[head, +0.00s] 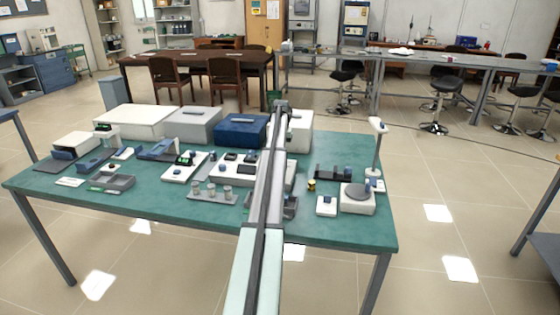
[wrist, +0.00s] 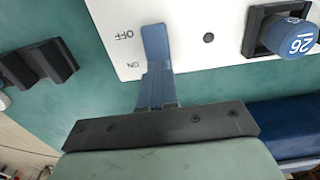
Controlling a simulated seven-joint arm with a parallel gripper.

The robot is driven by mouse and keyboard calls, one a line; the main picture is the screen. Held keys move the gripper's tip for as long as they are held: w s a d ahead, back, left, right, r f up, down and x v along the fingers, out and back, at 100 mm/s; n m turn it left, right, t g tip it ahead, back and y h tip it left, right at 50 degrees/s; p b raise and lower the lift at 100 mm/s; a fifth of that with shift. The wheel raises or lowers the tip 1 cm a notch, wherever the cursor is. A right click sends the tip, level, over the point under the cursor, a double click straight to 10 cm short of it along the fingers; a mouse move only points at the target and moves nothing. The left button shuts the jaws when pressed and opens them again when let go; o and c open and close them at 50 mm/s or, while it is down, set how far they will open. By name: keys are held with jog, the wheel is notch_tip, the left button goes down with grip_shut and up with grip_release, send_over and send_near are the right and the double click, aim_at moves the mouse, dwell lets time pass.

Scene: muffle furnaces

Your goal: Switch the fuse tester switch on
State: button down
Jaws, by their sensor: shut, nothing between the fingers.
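In the wrist view, a white panel (wrist: 185,45) carries the printed words OFF and ON beside a flat blue switch lever (wrist: 154,42). The lever stands beside OFF and reaches down toward ON; its exact setting is hard to tell. My gripper (wrist: 156,72) is shut and empty, its blue-grey fingers at the lower end of the lever, by the ON label. The fingers overlap the lever in this view, and I cannot tell whether they touch it. In the head view my arm crosses the table and hides my gripper and part of the equipment.
A blue knob marked 26 (wrist: 288,37) stands right of the lever on the panel. A dark block (wrist: 38,62) lies to the left. In the head view, the green table (head: 150,202) holds boxes and small devices; a navy box (head: 240,131) stands behind, left of my arm.

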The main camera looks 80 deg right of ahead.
jog(key=shift+f, duration=0.6)
dwell(0.4)
jog(key=shift+r, duration=3.5)
